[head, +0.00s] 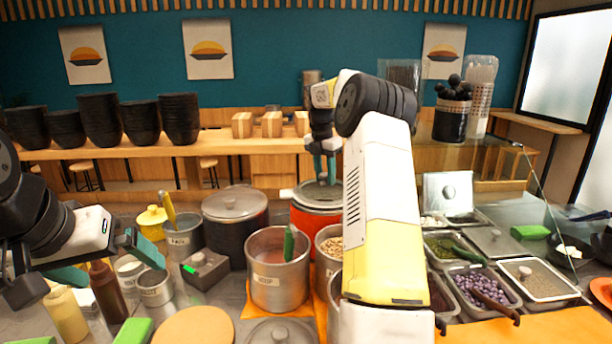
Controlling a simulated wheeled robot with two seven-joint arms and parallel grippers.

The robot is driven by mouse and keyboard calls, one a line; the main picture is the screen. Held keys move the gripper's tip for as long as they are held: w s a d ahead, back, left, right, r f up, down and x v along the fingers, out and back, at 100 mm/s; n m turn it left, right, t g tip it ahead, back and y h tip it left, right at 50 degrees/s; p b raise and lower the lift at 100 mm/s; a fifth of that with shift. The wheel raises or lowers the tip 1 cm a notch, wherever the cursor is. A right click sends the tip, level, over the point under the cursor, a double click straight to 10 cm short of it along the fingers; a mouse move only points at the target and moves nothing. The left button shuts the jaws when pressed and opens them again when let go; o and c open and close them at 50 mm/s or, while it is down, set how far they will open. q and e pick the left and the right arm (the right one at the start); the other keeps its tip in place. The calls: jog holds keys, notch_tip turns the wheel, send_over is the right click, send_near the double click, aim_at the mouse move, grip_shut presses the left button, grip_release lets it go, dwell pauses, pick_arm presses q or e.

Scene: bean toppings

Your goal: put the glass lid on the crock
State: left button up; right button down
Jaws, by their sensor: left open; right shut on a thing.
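The crock (305,221) is a red-orange pot behind the steel soup pot, partly hidden by my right arm. A round glass lid (308,197) with a metal rim is over the crock's mouth. It looks roughly level; I cannot tell whether its rim touches the crock all round. My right gripper (325,172) reaches down from above and is shut on the glass lid at its middle; the fingers hide the knob. My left gripper (106,262) is open and empty at the left, above the bottles and small tins.
A dark pot with its own lid (235,204) stands left of the crock. A steel soup pot (278,285) with a green-handled ladle stands in front. Sauce bottles (108,292) are below my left gripper. Topping trays (484,290) fill the right. A sloping glass pane edges the right side.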

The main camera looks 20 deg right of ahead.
jog(key=shift+f, duration=0.1)
jog(key=c, duration=1)
grip_release()
